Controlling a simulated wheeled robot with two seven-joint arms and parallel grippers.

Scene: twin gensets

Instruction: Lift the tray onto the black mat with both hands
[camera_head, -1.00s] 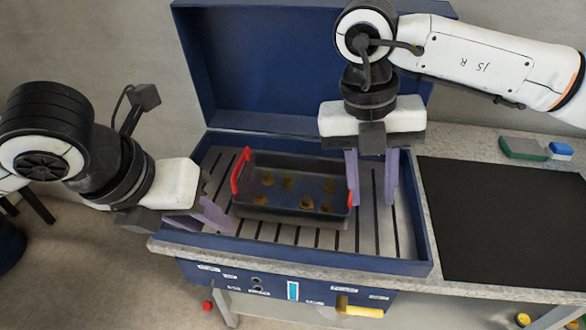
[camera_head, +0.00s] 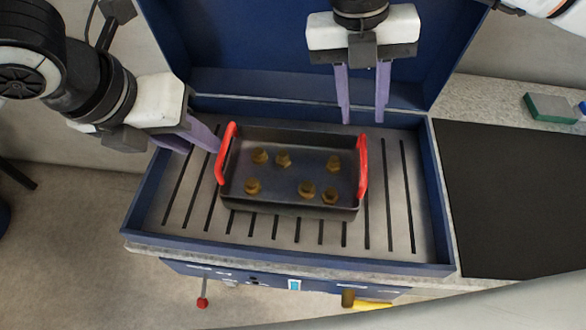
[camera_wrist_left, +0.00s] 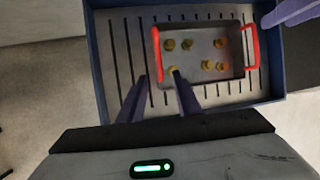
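The dark tray (camera_head: 290,208) with red handles at its left and right ends sits on the slatted floor of the blue box. Several brass-coloured nuts or bolts lie in it. The black mat (camera_head: 515,195) lies flat on the bench to the right of the box. My left gripper (camera_head: 203,142) is open just left of the tray's left handle (camera_head: 226,153), apart from it. In the left wrist view its fingers (camera_wrist_left: 160,98) are spread with nothing between them. My right gripper (camera_head: 363,115) is open and empty, above and behind the right handle (camera_head: 362,167).
The blue box (camera_head: 438,200) has low walls around the tray and a raised lid (camera_head: 240,50) behind. A green and grey block (camera_head: 548,108) lies on the bench behind the mat. The visible part of the mat is bare.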

